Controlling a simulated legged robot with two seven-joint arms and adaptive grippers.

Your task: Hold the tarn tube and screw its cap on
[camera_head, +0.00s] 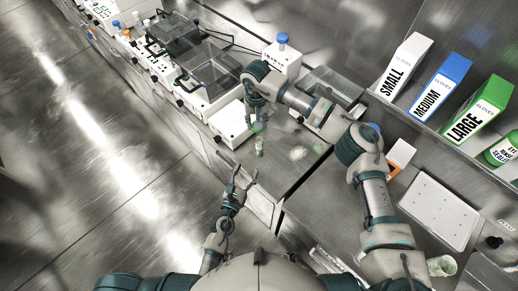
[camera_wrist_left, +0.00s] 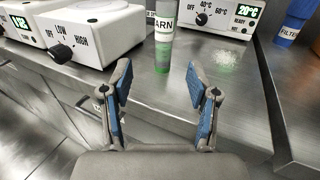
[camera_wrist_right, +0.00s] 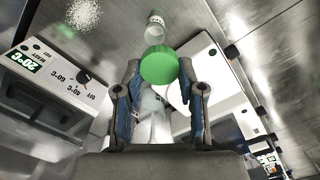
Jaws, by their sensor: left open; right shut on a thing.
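The tarn tube (camera_wrist_left: 163,45) is clear, with a white label reading "ARN" and green contents at its bottom. It stands upright on the steel counter; its top is cut off in the left wrist view. It also shows in the head view (camera_head: 259,150). My left gripper (camera_wrist_left: 157,82) is open and empty, facing the tube from the near side, the tube beyond its fingertips. It is below the tube in the head view (camera_head: 243,176). My right gripper (camera_wrist_right: 160,82) is shut on a green cap (camera_wrist_right: 160,64), close above the tube. Whether cap and tube touch is unclear.
White devices with knobs stand behind the tube, one marked LOW and HIGH (camera_wrist_left: 92,32), another with a 20°C display (camera_wrist_left: 247,14). The counter's front edge runs between my left gripper and the tube. Glove boxes (camera_head: 432,88) stand on a shelf at right.

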